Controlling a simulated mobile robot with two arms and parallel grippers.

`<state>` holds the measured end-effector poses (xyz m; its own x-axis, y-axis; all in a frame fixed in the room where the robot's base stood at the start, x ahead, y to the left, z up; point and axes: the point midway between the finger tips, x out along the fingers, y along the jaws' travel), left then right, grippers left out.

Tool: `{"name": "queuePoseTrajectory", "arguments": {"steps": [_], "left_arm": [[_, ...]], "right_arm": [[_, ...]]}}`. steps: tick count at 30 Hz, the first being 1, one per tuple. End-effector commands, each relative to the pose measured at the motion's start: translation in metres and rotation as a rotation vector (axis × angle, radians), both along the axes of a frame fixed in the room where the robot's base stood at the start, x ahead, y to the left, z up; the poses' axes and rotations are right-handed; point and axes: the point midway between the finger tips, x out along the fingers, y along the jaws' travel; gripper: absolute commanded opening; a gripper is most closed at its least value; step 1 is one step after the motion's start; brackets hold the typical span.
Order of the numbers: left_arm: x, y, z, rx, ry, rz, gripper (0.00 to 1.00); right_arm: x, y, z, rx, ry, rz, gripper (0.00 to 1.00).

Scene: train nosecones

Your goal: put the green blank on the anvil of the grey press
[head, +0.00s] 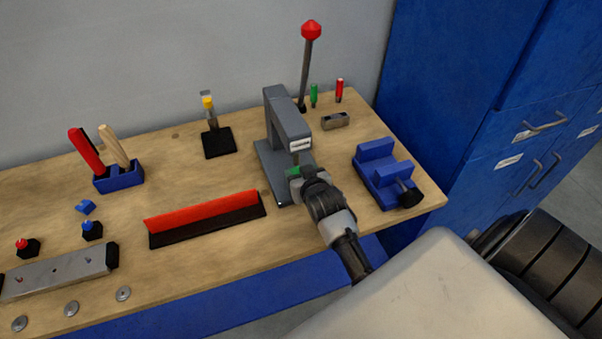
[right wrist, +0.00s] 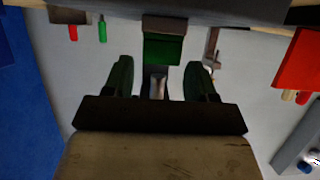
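The grey press (head: 288,118) stands at the right part of the bench, with its red-knobbed lever up. The green blank (head: 293,171) shows low in the press, partly hidden by my right gripper (head: 299,180). In the right wrist view, which is upside down, the green blank (right wrist: 163,49) sits against the brownish anvil block (right wrist: 165,25) of the press. My right gripper's two fingers stand apart on either side of the blank, with a gap to each side. My left gripper is not in view.
A blue vise (head: 378,170) stands just right of my right arm. A small grey block (head: 335,121) and red and green handles are behind. A red-edged black bar (head: 205,215) lies left of the press. Blue cabinets (head: 450,70) stand at the right.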

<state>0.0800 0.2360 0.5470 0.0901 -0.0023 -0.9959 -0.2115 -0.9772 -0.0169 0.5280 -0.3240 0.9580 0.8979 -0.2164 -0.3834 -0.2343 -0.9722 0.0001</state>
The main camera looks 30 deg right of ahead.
Motion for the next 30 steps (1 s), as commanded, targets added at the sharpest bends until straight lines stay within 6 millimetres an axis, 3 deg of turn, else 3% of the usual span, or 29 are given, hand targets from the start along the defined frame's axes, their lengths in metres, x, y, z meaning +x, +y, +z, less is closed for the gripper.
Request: {"name": "queuePoseTrajectory", "arguments": {"steps": [9,14,24,30], "left_arm": [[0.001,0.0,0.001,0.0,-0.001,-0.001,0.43],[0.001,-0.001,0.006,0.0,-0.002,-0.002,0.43],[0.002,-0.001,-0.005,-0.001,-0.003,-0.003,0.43],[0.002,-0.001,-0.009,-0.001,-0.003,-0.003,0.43]], "right_arm": [[0.0,0.0,0.002,0.0,-0.001,0.0,0.63],[-0.001,0.0,0.016,0.0,-0.002,0.0,0.63],[-0.067,0.016,0.039,0.001,0.0,0.001,0.63],[-0.096,0.024,0.052,0.0,0.001,0.0,0.63]]}}
